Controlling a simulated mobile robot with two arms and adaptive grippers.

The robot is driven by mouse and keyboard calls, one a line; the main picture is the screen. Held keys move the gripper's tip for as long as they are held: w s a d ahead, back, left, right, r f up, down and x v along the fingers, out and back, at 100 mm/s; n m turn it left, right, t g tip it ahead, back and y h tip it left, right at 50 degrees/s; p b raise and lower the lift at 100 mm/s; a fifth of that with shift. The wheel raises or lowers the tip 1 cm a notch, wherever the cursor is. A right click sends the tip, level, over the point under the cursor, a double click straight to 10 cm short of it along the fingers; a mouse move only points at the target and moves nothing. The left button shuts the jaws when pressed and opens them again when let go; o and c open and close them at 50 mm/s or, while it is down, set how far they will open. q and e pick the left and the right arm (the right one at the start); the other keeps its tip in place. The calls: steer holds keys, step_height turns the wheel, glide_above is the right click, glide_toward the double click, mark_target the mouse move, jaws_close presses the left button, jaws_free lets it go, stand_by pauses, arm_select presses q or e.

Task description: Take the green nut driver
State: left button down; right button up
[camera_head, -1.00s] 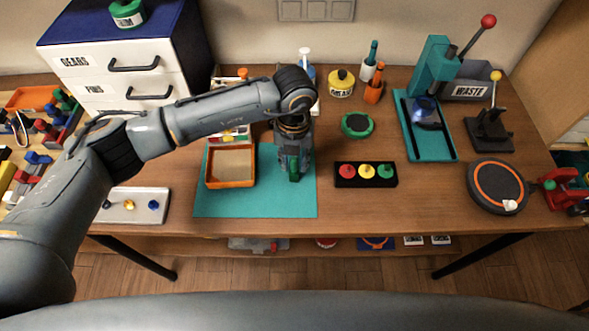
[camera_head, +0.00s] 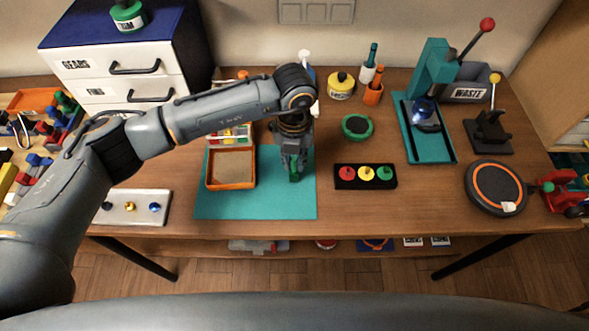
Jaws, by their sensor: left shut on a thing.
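My left gripper (camera_head: 294,165) points down over the right part of the teal mat (camera_head: 270,207). It is shut on a green thing, which looks like the handle of the green nut driver (camera_head: 294,175). Only a small part of the handle shows; my gripper and wrist hide the rest. I cannot tell whether it touches the mat. My right gripper is not in view.
An orange-rimmed tray (camera_head: 231,186) sits on the mat, left of the gripper. A black box with red, yellow and green buttons (camera_head: 341,183) lies to the right.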

arm_select(q)
steer(key=shift+r+p, duration=1.7)
steer(key=shift+r, duration=2.2)
